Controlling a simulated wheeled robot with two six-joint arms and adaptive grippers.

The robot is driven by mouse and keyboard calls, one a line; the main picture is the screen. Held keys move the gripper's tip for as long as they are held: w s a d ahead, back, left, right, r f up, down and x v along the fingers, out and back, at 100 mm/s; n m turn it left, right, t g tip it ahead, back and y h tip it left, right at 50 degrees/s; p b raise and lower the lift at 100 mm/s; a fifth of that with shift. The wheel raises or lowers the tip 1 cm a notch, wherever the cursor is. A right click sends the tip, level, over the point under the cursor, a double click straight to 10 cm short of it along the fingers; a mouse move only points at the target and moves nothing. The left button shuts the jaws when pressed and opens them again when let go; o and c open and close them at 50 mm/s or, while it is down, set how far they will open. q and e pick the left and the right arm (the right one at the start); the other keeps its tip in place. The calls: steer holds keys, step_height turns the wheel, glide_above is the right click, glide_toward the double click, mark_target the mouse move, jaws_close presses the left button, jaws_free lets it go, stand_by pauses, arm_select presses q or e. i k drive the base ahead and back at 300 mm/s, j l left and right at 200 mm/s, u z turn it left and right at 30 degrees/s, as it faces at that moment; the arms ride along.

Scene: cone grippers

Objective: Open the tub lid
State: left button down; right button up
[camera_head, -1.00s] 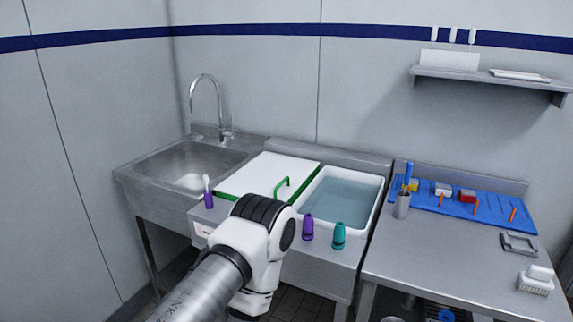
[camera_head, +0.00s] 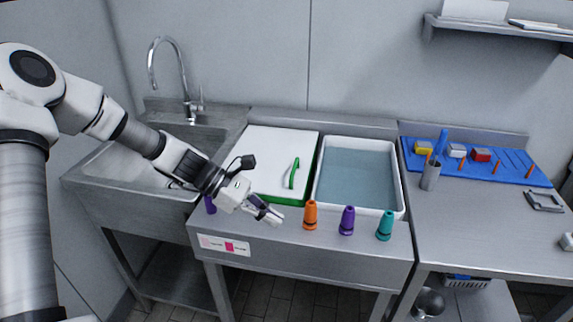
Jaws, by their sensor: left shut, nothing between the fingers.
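The tub lid (camera_head: 262,158) is a flat white panel with a green edge, lying level on the steel counter in the middle. Its green bar handle (camera_head: 294,173) stands up near its right side. My left gripper (camera_head: 275,217) is shut and empty, in front of the lid's near edge and to the left of the orange cone. It appears apart from the lid and the handle. Whatever is under the lid is hidden. My right gripper is not in view.
Right of the lid is an open white tub (camera_head: 358,178) of water. Orange (camera_head: 311,215), purple (camera_head: 347,220) and teal (camera_head: 385,225) cones stand along the counter front. A sink (camera_head: 125,163) with a tall tap (camera_head: 190,85) is at left. A side table (camera_head: 475,230) is at right.

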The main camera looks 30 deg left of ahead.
mark_target(284, 156)
steer(key=i+j, duration=0.65)
steer(key=j, duration=0.15)
